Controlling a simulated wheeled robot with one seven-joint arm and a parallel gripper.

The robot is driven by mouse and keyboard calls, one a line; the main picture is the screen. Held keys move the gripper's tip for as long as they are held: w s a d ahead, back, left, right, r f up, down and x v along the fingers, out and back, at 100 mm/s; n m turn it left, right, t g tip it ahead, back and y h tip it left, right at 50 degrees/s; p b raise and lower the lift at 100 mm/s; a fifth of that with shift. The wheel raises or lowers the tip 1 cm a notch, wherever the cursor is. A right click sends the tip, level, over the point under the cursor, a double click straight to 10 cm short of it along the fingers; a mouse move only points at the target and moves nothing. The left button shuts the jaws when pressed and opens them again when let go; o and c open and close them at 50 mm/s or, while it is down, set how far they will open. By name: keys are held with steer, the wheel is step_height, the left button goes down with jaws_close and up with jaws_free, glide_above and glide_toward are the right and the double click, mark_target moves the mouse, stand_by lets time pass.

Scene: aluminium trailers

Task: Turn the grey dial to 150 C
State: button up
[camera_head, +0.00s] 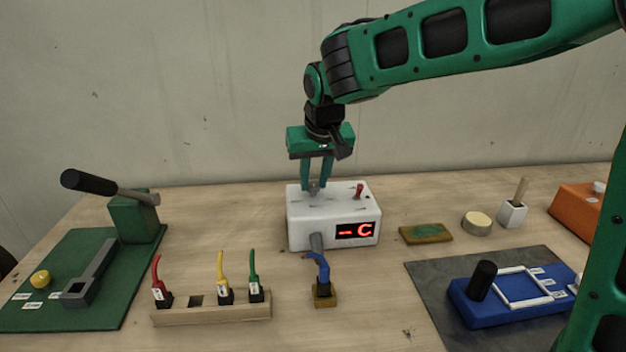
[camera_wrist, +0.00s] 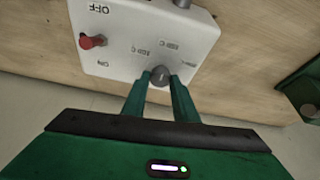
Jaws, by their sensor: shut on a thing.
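The grey dial (camera_wrist: 160,75) sits on top of the white box (camera_head: 300,230), near its back edge. My gripper (camera_head: 318,186) points down from above and is shut on the dial. In the wrist view, my two green fingers (camera_wrist: 160,92) hold the dial from both sides. Printed temperature labels surround the dial, but they are too blurred to read surely. The box's red display (camera_head: 355,231) reads "- C". A red switch (camera_head: 359,191) stands on the box top; in the wrist view it lies between the OFF and ON labels.
A blue-handled tool (camera_head: 322,272) stands in a small block in front of the box. A wooden rack (camera_head: 210,312) holds red, yellow and green pieces. A green lever press (camera_head: 135,218) stands left, a sponge (camera_head: 426,233) and a blue fixture (camera_head: 510,305) right.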

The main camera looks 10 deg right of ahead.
steer(key=shift+r, duration=0.1)
steer(key=o, duration=1)
steer(key=v, duration=1)
steer(key=shift+s+r, duration=0.1)
steer(key=shift+r, duration=0.15)
